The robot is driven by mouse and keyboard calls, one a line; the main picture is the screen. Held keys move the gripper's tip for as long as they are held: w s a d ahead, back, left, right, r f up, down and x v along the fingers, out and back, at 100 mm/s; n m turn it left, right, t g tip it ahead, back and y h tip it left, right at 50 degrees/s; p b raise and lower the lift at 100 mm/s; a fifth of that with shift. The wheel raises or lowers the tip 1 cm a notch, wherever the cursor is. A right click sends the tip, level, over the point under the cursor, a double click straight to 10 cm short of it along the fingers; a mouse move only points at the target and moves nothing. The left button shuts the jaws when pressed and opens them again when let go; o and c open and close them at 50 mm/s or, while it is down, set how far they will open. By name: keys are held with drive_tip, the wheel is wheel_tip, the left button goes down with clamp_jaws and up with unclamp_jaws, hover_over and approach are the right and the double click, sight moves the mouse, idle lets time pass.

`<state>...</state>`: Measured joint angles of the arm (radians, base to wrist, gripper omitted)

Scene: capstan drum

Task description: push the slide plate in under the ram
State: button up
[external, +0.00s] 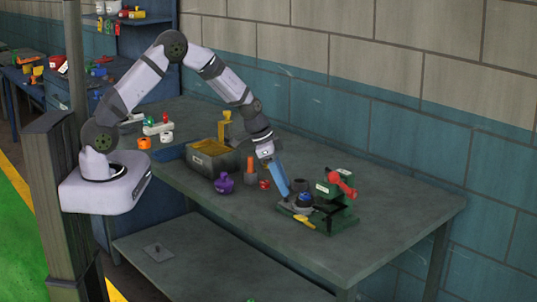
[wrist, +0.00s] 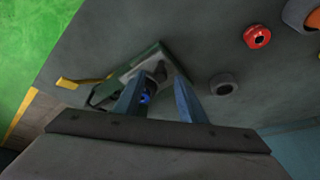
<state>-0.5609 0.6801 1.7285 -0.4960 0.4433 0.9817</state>
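The press is a green-framed device (external: 338,203) with a red-knobbed lever (external: 343,184), standing at the right of the bench. It also shows beyond my fingers in the wrist view (wrist: 155,58). A yellow tab (external: 304,222) sticks out at its front and appears at the left in the wrist view (wrist: 72,83). A dark round piece with blue (external: 304,198) sits at its near side; I cannot clearly separate the slide plate from the base. My gripper (external: 284,192) has blue fingers, pointing down beside the press. In the wrist view the fingers (wrist: 160,90) are apart, with blue showing behind them; contact is unclear.
Left of the press stand a red ring (external: 265,184), an orange-topped post (external: 250,170), a purple piece (external: 224,183) and a grey bin (external: 212,160). A grey ring (wrist: 223,84) lies near my fingers. The bench's right end (external: 420,215) is clear.

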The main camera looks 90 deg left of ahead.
sight(298, 198)
drive_tip(key=shift+w+f, duration=0.2)
drive_tip(key=shift+f, duration=0.35)
drive_tip(key=shift+c, duration=0.6)
clamp_jaws()
drive_tip(key=w+d, duration=0.3)
drive_tip(key=shift+w+d+p, duration=0.2)
drive_tip(key=shift+w+p, duration=0.05)
drive_tip(key=shift+p, duration=0.1)
drive_tip(key=shift+a, duration=0.1)
drive_tip(key=shift+s+r, duration=0.1)
drive_tip(key=shift+o, duration=0.6)
unclamp_jaws()
